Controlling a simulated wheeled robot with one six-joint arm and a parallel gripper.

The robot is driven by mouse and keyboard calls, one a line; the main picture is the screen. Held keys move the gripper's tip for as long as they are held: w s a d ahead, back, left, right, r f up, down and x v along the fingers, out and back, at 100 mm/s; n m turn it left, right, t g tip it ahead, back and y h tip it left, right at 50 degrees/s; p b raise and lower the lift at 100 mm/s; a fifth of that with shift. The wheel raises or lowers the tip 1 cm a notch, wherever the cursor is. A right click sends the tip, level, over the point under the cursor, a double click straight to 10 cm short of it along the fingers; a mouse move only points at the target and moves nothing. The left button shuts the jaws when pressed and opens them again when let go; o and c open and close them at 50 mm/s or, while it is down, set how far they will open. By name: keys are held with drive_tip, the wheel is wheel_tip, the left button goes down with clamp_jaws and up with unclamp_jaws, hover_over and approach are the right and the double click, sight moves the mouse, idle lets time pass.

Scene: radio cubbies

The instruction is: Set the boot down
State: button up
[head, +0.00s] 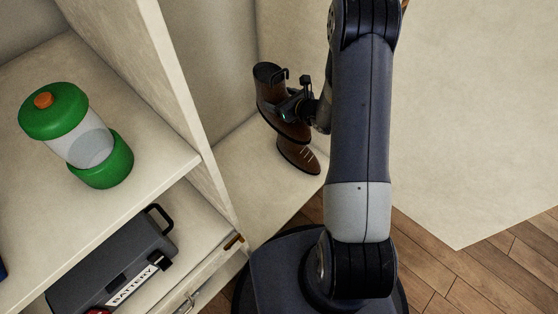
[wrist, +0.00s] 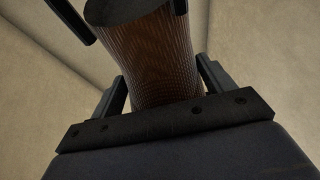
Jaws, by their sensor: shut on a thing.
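A brown boot (head: 268,92) is held in my gripper (head: 284,98) inside the narrow cubby, in the middle of the head view. The gripper is shut on the upper shaft of the boot. In the wrist view the boot's textured brown shaft (wrist: 160,55) stands between the two dark fingers (wrist: 117,14).
The cubby floor (head: 240,165) is bare to the left of the lower shoe. A pale divider wall stands left of it. Left shelves hold a green-and-clear lantern (head: 80,147) and a dark battery case (head: 115,262). A pale panel (head: 470,120) stands right of my arm.

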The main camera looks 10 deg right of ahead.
wheel_tip(320, 180, down, 37)
drive_tip(key=n+y+b, duration=0.1)
drive_tip(key=b, duration=1.8)
drive_tip(key=shift+s+a+g+y, duration=0.3)
drive_tip(key=shift+s+a+y, duration=0.05)
drive_tip(key=shift+y, duration=0.05)
drive_tip(key=shift+f, duration=0.55)
drive_tip(key=o, duration=1.5)
drive_tip(key=shift+f, duration=0.1)
drive_tip(key=shift+s, duration=0.1)
drive_tip(key=p+v, duration=0.4)
drive_tip(key=v, duration=0.6)
drive_tip(key=shift+s+d, duration=0.2)
drive_tip(key=shift+s, duration=0.05)
